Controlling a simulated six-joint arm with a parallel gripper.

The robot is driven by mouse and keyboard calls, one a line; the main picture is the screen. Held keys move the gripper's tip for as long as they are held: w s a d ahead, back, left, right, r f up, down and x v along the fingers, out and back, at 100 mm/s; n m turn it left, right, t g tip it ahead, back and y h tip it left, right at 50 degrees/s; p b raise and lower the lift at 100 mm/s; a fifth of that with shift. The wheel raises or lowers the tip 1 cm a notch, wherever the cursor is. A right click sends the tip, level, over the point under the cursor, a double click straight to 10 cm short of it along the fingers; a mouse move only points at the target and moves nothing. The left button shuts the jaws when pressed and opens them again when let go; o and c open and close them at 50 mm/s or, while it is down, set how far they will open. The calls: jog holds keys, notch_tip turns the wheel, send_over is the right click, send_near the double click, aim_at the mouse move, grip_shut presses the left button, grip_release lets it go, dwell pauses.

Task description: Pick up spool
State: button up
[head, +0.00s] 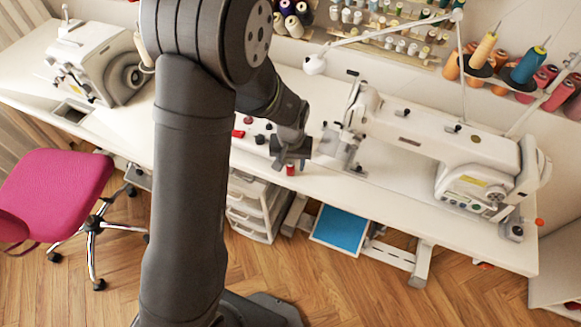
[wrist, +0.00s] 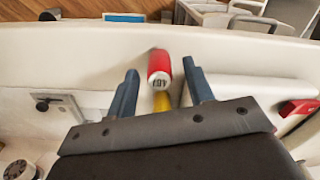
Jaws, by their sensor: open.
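A red spool (wrist: 160,66) with a pale labelled end shows just past and between the fingertips in the wrist view. In the head view a small red spool (head: 291,169) shows just below my gripper (head: 291,155), near the front edge of the white table. My gripper (wrist: 161,78) is open in the wrist view, one finger to each side, with nothing held. A yellow item (wrist: 162,101) shows between the fingers, nearer the palm; its lower part is hidden by my gripper.
The white table (head: 390,195) carries a sewing machine (head: 430,140) to the right of my gripper and another machine (head: 98,65) at far left. A red item (head: 238,133) and dark spools (head: 259,139) lie left of my gripper. Another red item (wrist: 298,107) shows at right.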

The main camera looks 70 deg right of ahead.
jog(key=shift+f, duration=0.6)
grip_shut()
